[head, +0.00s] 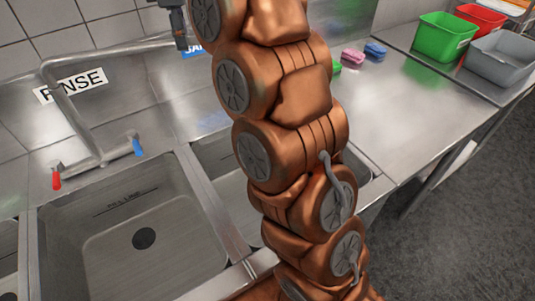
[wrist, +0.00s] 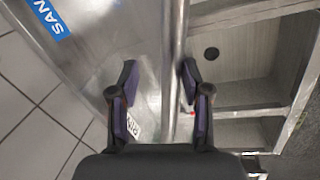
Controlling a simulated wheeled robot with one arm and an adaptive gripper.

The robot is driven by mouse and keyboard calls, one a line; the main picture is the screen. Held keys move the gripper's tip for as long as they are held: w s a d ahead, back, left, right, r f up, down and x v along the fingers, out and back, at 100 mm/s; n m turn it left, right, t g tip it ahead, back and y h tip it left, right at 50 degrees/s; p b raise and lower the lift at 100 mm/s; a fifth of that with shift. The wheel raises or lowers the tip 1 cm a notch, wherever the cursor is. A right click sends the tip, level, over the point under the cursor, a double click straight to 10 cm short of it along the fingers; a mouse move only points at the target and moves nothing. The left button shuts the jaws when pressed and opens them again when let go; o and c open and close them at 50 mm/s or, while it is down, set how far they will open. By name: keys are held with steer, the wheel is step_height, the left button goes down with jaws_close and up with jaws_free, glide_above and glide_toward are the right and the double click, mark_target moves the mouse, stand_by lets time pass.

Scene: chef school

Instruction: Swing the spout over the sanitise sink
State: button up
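The metal spout (head: 112,54) rises from the tap base behind the rinse sink (head: 150,215) and runs right, toward the blue sanitise sign (head: 193,51). My gripper (head: 180,30) is at the spout's right end. In the wrist view, my gripper (wrist: 158,72) is open, with one finger on each side of the spout (wrist: 173,40). The right finger is close to the pipe; a gap shows beside the left finger. The sanitise sink (head: 213,153) is right of the rinse sink, largely hidden behind my arm.
Red (head: 56,179) and blue (head: 137,147) tap handles stand by the spout's base. A RINSE sign (head: 72,84) is on the wall. Sponges (head: 353,57), a green tub (head: 440,38) and a grey tub (head: 502,58) are at the right. The right drainboard (head: 410,115) is mostly clear.

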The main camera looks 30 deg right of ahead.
steer(key=w+d+n+p, duration=0.25)
steer(key=w+p, duration=0.25)
steer(key=w, duration=0.3)
step_height(320, 180, up, 8)
steer(key=s+a+p, duration=0.1)
steer(key=p, duration=0.4)
steer(key=s+f+m+g+b, duration=0.1)
steer(key=s+f+m+b, duration=0.3)
steer(key=s+f, duration=0.5)
steer(key=s+a+f+m+g+b, duration=0.1)
steer(key=s+f+m+b, duration=0.3)
steer(key=s+f, duration=0.6)
steer(key=s+f+m+g+b, duration=0.1)
steer(key=s+f+m+b, duration=0.3)
steer(key=s, duration=1.7)
step_height(320, 180, down, 6)
steer(key=m, duration=0.2)
steer(key=shift+s+a+r+m+y, duration=0.15)
steer(key=shift+s+m+y, duration=0.1)
steer(key=shift+m+y, duration=0.1)
